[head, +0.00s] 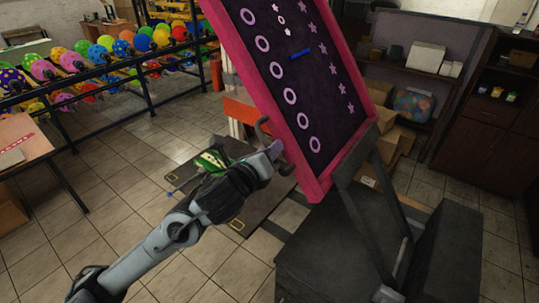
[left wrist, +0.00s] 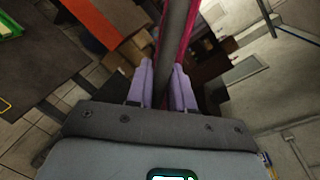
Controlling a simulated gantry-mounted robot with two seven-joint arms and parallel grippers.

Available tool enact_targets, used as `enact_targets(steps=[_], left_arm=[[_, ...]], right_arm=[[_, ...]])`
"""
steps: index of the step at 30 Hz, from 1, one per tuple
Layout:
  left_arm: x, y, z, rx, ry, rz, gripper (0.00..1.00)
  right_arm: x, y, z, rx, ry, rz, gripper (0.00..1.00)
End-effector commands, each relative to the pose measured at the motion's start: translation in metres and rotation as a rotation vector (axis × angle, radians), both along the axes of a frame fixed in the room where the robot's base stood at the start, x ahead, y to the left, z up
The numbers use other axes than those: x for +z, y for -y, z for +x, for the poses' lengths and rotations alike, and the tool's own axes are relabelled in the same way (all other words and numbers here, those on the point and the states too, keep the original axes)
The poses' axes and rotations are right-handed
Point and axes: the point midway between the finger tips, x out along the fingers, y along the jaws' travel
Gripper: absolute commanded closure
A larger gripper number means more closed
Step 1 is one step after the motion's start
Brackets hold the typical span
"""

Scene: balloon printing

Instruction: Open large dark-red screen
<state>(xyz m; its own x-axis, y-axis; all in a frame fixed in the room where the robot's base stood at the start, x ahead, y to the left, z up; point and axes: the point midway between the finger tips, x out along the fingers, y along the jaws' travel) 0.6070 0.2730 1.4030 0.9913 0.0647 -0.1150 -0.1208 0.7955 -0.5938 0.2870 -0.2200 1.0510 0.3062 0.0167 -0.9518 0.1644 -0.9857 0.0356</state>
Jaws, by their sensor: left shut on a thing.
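The large screen (head: 300,85) has a dark-red to pink frame and a dark panel with rows of rings and stars. It stands tilted up above a dark base (head: 340,262). A dark curved handle (head: 262,128) sits on its left edge. My left gripper (head: 275,150) is at this handle, with its light purple fingers shut on it. In the left wrist view, the fingers (left wrist: 164,82) lie on both sides of the dark handle bar (left wrist: 174,40), and the pink frame edge shows just behind it. My right gripper is not in view.
A dark rack (head: 110,70) with several colourful balls stands at the back left. A wooden table (head: 22,140) is at the left edge. Cardboard boxes (head: 388,145) and shelves (head: 425,75) are behind the screen. Tiled floor (head: 120,200) is open at the left.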

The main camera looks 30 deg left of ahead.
Motion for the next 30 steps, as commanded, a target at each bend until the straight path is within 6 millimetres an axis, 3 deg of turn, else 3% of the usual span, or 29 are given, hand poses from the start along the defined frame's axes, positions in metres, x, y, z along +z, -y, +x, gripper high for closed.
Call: enact_targets(steps=[13, 14, 17, 30], left_arm=[[-0.0005, 0.0011, 0.0003, 0.000, -0.007, 0.012, 1.00], [-0.0006, 0.0010, 0.0003, 0.000, -0.007, 0.012, 0.77], [-0.0004, 0.0010, 0.0003, 0.000, -0.006, 0.011, 0.62], [0.0010, 0.0006, 0.0001, 0.000, -0.004, 0.009, 0.61]], right_arm=[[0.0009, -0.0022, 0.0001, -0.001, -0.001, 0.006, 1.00], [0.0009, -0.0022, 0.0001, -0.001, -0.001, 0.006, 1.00], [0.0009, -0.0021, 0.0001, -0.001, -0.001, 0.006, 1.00], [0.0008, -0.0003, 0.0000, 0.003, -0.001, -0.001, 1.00]])
